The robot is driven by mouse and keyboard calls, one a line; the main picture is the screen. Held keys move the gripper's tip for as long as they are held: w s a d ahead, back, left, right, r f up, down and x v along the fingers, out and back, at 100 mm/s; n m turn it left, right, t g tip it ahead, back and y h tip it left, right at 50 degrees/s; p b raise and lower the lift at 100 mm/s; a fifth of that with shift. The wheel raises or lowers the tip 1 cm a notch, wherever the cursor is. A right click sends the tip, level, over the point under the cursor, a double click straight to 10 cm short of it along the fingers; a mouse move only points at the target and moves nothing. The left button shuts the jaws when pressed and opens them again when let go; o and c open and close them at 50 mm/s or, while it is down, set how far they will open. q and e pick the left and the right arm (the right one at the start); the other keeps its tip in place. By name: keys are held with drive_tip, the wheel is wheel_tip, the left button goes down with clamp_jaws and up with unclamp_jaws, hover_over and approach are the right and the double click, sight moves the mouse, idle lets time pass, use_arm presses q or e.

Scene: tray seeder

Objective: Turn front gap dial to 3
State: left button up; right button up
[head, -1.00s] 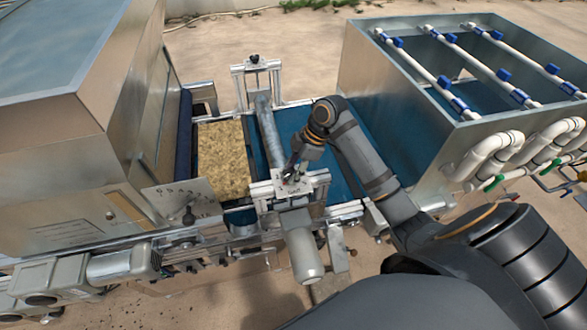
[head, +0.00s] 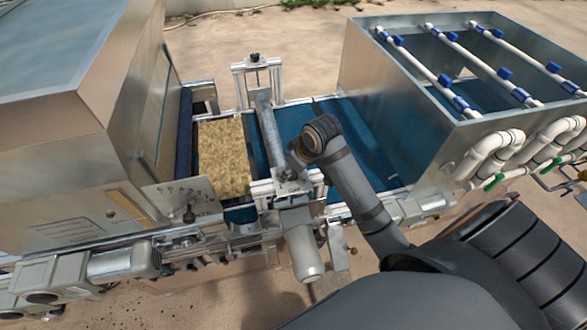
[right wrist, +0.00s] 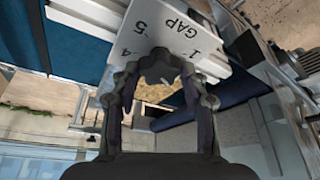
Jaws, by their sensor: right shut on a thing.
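The front gap dial's white plate (head: 294,187) sits on the near end of the metal frame over the belt. In the right wrist view the plate (right wrist: 183,28) shows the word GAP and the numbers 1, 4 and 5; other marks are hidden by my fingers. My right gripper (right wrist: 160,66) is shut on the dial's knob, which is mostly hidden between the fingertips, so I cannot read its setting. In the head view my right gripper (head: 298,168) is at the plate, partly covered by my wrist. My left gripper is not in view.
A tray of brown soil (head: 222,155) lies on the blue belt to the left of the roller (head: 269,130). A second dial plate (head: 180,198) with a dark knob is on the left machine. A metal tank (head: 400,150) with white pipes stands at right.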

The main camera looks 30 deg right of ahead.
drive_tip(key=m, duration=0.2)
drive_tip(key=m+h, duration=0.1)
drive_tip(key=shift+a+m, duration=0.2)
drive_tip(key=shift+m, duration=0.2)
drive_tip(key=shift+m+h, duration=0.8)
drive_tip(key=shift+m, duration=0.8)
drive_tip(key=o, duration=1.2)
drive_tip(key=shift+c, duration=0.2)
